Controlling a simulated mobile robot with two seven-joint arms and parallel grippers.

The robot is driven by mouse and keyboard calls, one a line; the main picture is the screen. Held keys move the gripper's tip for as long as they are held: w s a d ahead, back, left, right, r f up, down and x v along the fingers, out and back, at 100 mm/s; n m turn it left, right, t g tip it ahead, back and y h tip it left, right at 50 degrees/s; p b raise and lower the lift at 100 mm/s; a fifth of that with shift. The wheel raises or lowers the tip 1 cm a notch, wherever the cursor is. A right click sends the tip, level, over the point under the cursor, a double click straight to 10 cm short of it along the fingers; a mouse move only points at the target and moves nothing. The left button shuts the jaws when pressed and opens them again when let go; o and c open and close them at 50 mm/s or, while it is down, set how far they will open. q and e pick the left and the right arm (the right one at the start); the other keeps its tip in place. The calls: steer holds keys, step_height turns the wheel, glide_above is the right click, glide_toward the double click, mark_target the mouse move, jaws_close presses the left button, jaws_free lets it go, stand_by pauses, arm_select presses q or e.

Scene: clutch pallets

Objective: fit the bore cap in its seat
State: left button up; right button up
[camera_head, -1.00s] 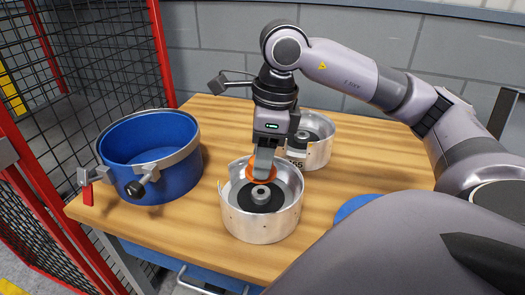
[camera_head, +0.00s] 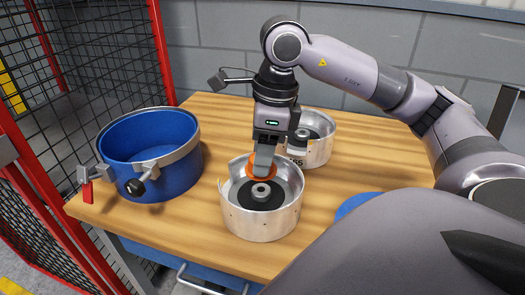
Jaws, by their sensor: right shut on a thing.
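My right gripper (camera_head: 263,168) points down into the front metal housing (camera_head: 260,222), an open silvery drum on the wooden table. It is shut on an orange ring-like part (camera_head: 250,171), which I take to be the bore cap. The orange part is at the far inner side of the housing, behind a grey hub (camera_head: 261,191) on a black disc (camera_head: 244,196). The fingers hide much of it, and I cannot tell whether it touches the housing. The seat is not clearly visible. My left gripper is not in view.
A second metal housing (camera_head: 322,152) stands behind, partly hidden by my gripper. A blue drum (camera_head: 165,180) with a clamp band stands at the left, beside a red-framed mesh fence (camera_head: 165,60). A blue round thing (camera_head: 352,204) is partly hidden by my arm. The table (camera_head: 375,160) is clear at the right.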

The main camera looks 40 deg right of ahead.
steer(key=shift+f, duration=0.2)
stand_by(0.4)
steer(key=shift+f+b, duration=0.45)
steer(key=shift+b, duration=0.1)
steer(key=shift+f, duration=0.2)
stand_by(0.3)
steer(key=shift+f+b, duration=0.3)
steer(key=shift+b, duration=0.2)
steer(key=shift+f+b, duration=1.2)
steer(key=shift+f, duration=0.1)
steer(key=o, duration=1.5)
steer(key=shift+r, duration=0.15)
